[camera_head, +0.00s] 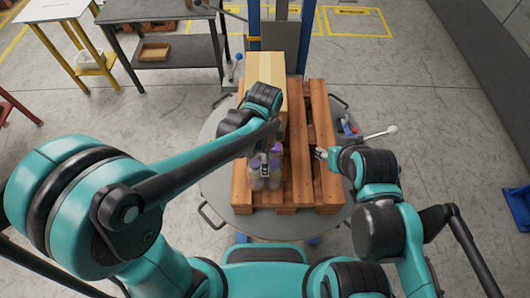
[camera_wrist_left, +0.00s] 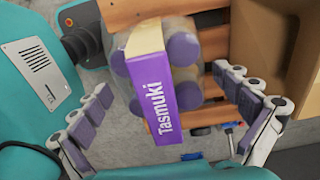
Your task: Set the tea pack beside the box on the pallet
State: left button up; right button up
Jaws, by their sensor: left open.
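The tea pack (camera_head: 257,182), several bottles with purple caps, stands on the front part of the wooden pallet (camera_head: 329,185).
The pallet rests on a round grey turntable (camera_head: 221,185) with handles around its rim. A blue column (camera_head: 305,35) rises behind it. A dark table (camera_head: 182,52) with a small tray (camera_head: 154,52) stands at the back left. Pallet slats right of the pack are bare.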

pick_arm(q)
notch_tip(320, 180, up, 12)
jog(key=p, duration=0.2)
jog(key=shift+p, duration=0.4)
jog(key=s+a+n+t, duration=0.2)
jog(key=a+n+t, duration=0.1)
jog(key=a+n, duration=0.6)
jog(key=s+a+n+t, duration=0.3)
jog(key=a+n+t, duration=0.1)
jog(key=a+n, duration=0.5)
jog(key=shift+r, duration=0.3)
jog(key=shift+f, duration=0.1)
notch_tip(320, 180, down, 13)
jog(key=b, duration=1.3)
